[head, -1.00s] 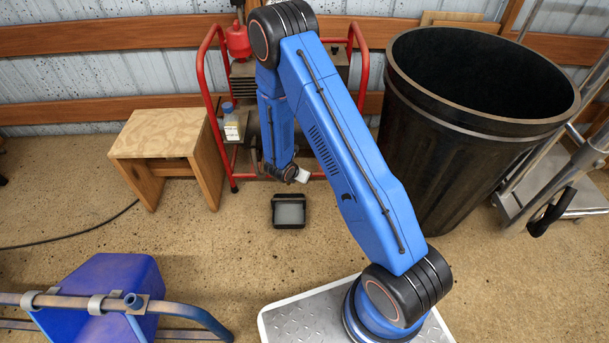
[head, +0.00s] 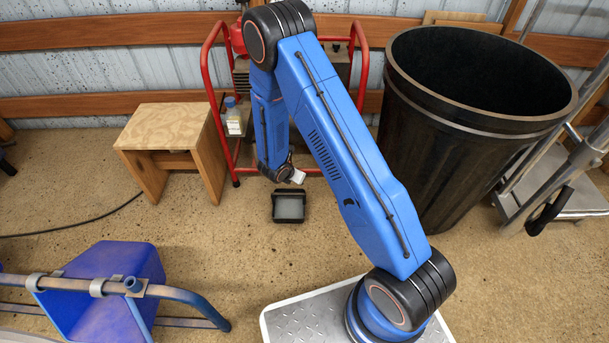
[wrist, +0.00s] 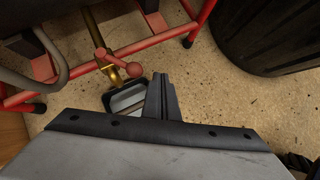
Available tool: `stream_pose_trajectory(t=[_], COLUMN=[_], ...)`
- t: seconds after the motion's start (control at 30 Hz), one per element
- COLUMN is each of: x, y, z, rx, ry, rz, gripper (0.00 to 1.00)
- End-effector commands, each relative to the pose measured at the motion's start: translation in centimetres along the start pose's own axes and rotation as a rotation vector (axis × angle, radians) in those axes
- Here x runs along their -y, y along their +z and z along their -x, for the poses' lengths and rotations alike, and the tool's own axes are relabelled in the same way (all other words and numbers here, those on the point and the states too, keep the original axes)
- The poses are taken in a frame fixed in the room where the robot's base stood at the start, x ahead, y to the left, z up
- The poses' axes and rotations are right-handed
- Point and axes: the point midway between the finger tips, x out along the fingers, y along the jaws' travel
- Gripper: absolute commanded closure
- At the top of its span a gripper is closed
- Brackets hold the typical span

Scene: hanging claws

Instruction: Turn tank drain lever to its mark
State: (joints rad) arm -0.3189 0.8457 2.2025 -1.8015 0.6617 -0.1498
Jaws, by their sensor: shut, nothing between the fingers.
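The drain lever is a short red bar with a red ball knob (wrist: 133,69) on a brass pipe (wrist: 91,28) in the wrist view. It points right and slightly down there. My gripper (wrist: 163,78) has its dark fingers together, empty, just right of and below the knob, with a small gap between them in the picture. In the head view my gripper (head: 298,177) is low in front of the red-framed machine (head: 213,80). My arm hides the lever there. I cannot make out the lever's mark.
A small black tray (head: 288,220) lies on the floor below the gripper; it also shows in the wrist view (wrist: 109,103). A large black bin (head: 440,150) stands right, a wooden stool (head: 165,125) left. A blue seat (head: 100,275) is at front left.

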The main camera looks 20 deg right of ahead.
Motion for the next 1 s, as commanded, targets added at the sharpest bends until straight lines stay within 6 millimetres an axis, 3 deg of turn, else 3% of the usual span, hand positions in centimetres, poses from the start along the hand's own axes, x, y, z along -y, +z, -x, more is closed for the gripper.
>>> stream_pose_trajectory(t=[0.4, 0.7, 0.83, 1.0], x=[2.1, 2.9, 2.0, -1.4], y=[0.5, 0.6, 0.0, -2.2], z=[6.3, 8.7, 9.1, 9.9], rx=[0.001, 0.001, 0.021, 0.103], ry=[0.001, -0.002, -0.007, -0.03], rz=[-0.001, -0.001, -0.007, -0.035], gripper=[1.0, 1.0, 1.0, 1.0])
